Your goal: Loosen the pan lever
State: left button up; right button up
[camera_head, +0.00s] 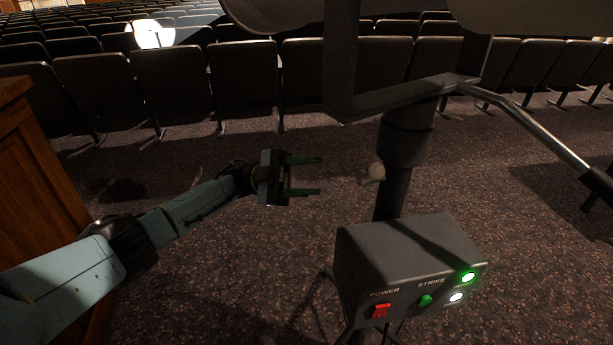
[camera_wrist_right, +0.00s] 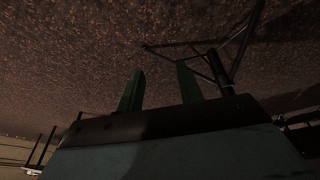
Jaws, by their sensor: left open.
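A small pale knob on a short stub (camera_head: 374,172) sticks out from the left side of the dark stand post (camera_head: 393,190). It looks like the pan lever, but no label shows. My left gripper (camera_head: 319,176) is open and empty, left of the knob, with its two green fingers pointing right towards it. A gap separates the fingertips from the knob. My right gripper (camera_wrist_right: 160,67) shows only in the right wrist view, its green fingers apart with nothing between them.
A control box (camera_head: 408,262) with a red power switch and lit green button sits on the post below the knob. A bracket (camera_head: 400,97) and a long bar handle (camera_head: 530,122) are above. A wooden desk (camera_head: 35,175) stands at left, seat rows behind. Stand legs (camera_wrist_right: 215,65) show in the right wrist view.

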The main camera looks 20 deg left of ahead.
aim_at(371, 173)
pick_arm(q)
jog(key=shift+c, duration=0.4)
pick_arm(e)
jog(key=shift+s+a+f, duration=0.1)
jog(key=shift+s+a, duration=0.05)
jog(key=shift+s, duration=0.05)
